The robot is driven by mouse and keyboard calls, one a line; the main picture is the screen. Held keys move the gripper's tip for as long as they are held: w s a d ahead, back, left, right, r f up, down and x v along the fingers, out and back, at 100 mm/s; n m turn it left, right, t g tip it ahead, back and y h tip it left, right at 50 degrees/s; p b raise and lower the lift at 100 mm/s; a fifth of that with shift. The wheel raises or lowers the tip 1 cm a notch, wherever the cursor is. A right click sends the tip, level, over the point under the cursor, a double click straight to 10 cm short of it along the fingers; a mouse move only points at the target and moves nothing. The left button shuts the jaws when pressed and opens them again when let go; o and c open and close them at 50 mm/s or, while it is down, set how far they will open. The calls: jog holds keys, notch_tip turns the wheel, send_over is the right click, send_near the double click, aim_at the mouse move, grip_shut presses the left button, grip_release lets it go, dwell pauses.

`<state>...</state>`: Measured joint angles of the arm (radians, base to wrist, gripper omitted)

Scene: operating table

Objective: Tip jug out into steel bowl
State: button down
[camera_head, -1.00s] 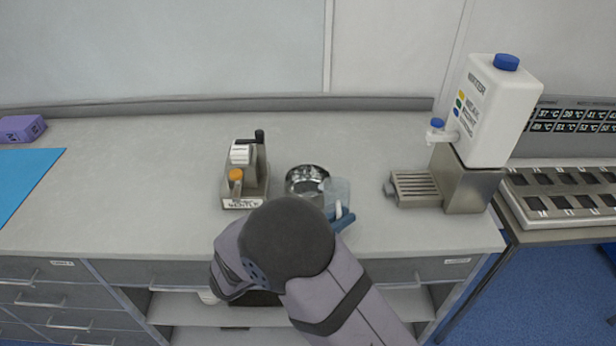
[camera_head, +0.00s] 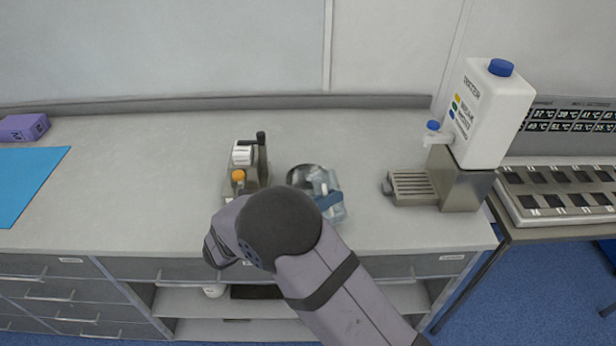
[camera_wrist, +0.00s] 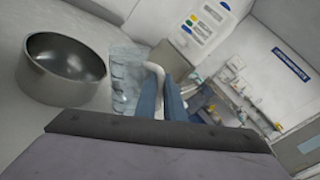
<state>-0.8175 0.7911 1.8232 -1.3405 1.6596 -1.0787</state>
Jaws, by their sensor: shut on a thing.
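The steel bowl (camera_head: 296,174) stands on the worktop; in the wrist view it (camera_wrist: 40,82) is at the left, with a dark inside and no contents I can make out. The clear, pale-blue jug (camera_head: 336,212) is tilted, its upper end overlapping the bowl's right side in the head view. In the wrist view the jug (camera_wrist: 122,75) is right of the bowl. My gripper (camera_head: 328,201) has blue fingers, shut on the jug's pale handle (camera_wrist: 155,70); the fingers also show in the wrist view (camera_wrist: 162,100). I cannot tell whether liquid is flowing.
A small device with an orange knob (camera_head: 238,175) stands left of the bowl. A white water container (camera_head: 492,110) on a steel stand with a drip grate (camera_head: 411,187) is at the right. A blue sheet (camera_head: 25,180) lies far left. The worktop between is clear.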

aim_at(323, 186)
jog(key=shift+w+a+r+n, duration=0.1)
jog(key=shift+w+r+n, duration=0.05)
jog(key=shift+w+n, duration=0.15)
jog(key=shift+w+a+r+n+p, duration=0.15)
jog(key=shift+w+r+n+p, duration=0.05)
jog(key=shift+r+n+p, duration=0.3)
jog(key=shift+w+a+r+n+p, duration=0.1)
jog(key=shift+w+r+n+p, duration=0.05)
jog(key=shift+r+n+p, duration=0.3)
jog(key=shift+f, duration=0.2)
jog(key=shift+w, duration=0.1)
jog(key=shift+w+a+r+n, duration=0.1)
jog(key=shift+w+n, duration=0.05)
jog(key=shift+n, duration=0.6)
jog(key=shift+w+a+n+g, duration=0.2)
jog(key=shift+w+n+g, duration=0.1)
jog(key=shift+n, duration=0.5)
jog(key=shift+r+p, duration=0.1)
jog(key=shift+p, duration=0.35)
jog(key=shift+w+a+r+n+p, duration=0.35)
jog(key=shift+n+p, duration=0.45)
jog(key=shift+p, duration=0.8)
jog(key=shift+w+r, duration=0.1)
jog(key=shift+w, duration=0.2)
